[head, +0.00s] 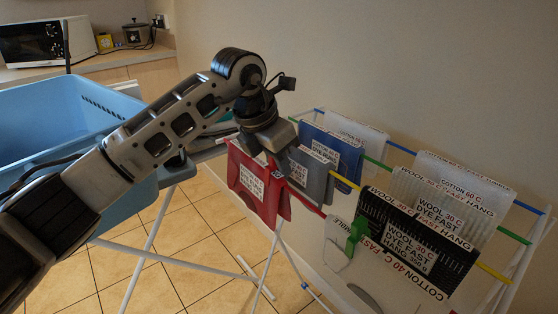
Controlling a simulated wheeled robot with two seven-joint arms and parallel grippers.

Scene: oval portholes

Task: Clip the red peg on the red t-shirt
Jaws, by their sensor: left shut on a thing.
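The red t-shirt (246,181) hangs over the drying rack near the middle of the head view, with a white care label on its front. My left gripper (282,166) reaches down from above to the shirt's upper right edge. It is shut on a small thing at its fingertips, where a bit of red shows. This looks like the red peg, but it is mostly hidden and hard to tell from the shirt behind it. I cannot tell whether the peg touches the shirt. My right gripper is not in view.
A grey garment (312,176) and a blue garment (333,150) hang close behind the red shirt. A black garment (418,240) and white ones hang to the right. A green peg (356,232) sits on a white garment in front. A blue basket (60,115) stands at left.

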